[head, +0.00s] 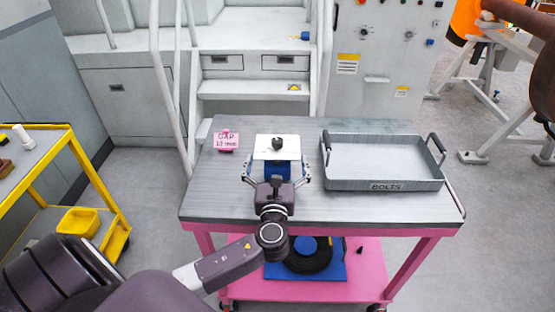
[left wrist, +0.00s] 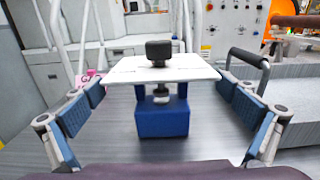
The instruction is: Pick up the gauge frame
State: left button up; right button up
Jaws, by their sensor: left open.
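What I take to be the gauge frame (head: 265,152) is a white plate with a black knob on top and a blue block below, standing on the grey table top. It also shows in the left wrist view (left wrist: 130,68), upright and straight ahead. My left gripper (head: 277,174) is open on the near side of it. In the left wrist view its blue-padded fingers (left wrist: 160,105) are spread to the left and right of the blue block (left wrist: 162,120), with visible gaps. My right gripper is in neither view.
A pink label card (head: 226,141) stands at the left. A yellow cart (head: 110,200) is further left. The table's lower shelf (head: 350,290) is pink.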

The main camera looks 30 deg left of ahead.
aim_at(277, 151)
pick_arm(q)
jog(key=x, duration=0.3)
jog(key=shift+w+a, duration=0.15)
jog(key=shift+w, duration=0.15)
jog(key=shift+c, duration=0.3)
jog(key=c, duration=1.1)
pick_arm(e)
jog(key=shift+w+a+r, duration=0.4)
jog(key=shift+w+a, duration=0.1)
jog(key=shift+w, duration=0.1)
pick_arm(q)
jog(key=shift+r, duration=0.1)
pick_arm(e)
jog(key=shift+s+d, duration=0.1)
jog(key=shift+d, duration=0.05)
